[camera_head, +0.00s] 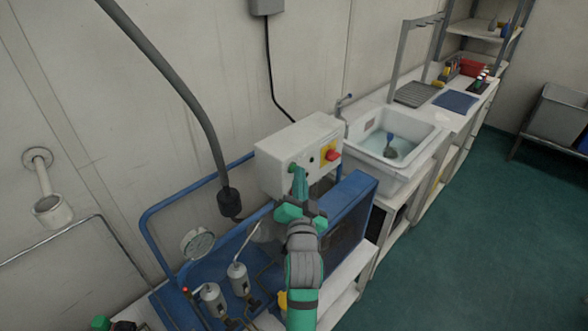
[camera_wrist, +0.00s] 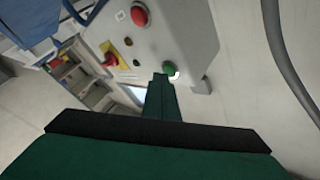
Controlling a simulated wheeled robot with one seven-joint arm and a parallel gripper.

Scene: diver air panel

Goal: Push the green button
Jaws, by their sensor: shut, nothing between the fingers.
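The green button (camera_wrist: 169,67) is on the face of a white control box (camera_wrist: 190,30) in the wrist view. My gripper (camera_wrist: 161,80) is shut and empty, and its fingertips appear at the lower edge of the button. I cannot tell whether they touch it. In the head view my gripper (camera_head: 297,170) reaches up to the front of the control box (camera_head: 300,140), and the fingers cover part of the button's area. A red button (camera_wrist: 139,15) and a red knob on a yellow plate (camera_wrist: 110,58) share the same face.
A blue-framed panel with a round gauge (camera_head: 197,243) and cylinders (camera_head: 238,278) stands left of my arm. A blue box (camera_head: 350,205) is close on the right. A sink (camera_head: 392,138) and bench lie farther right. Open green floor (camera_head: 480,230) is at right.

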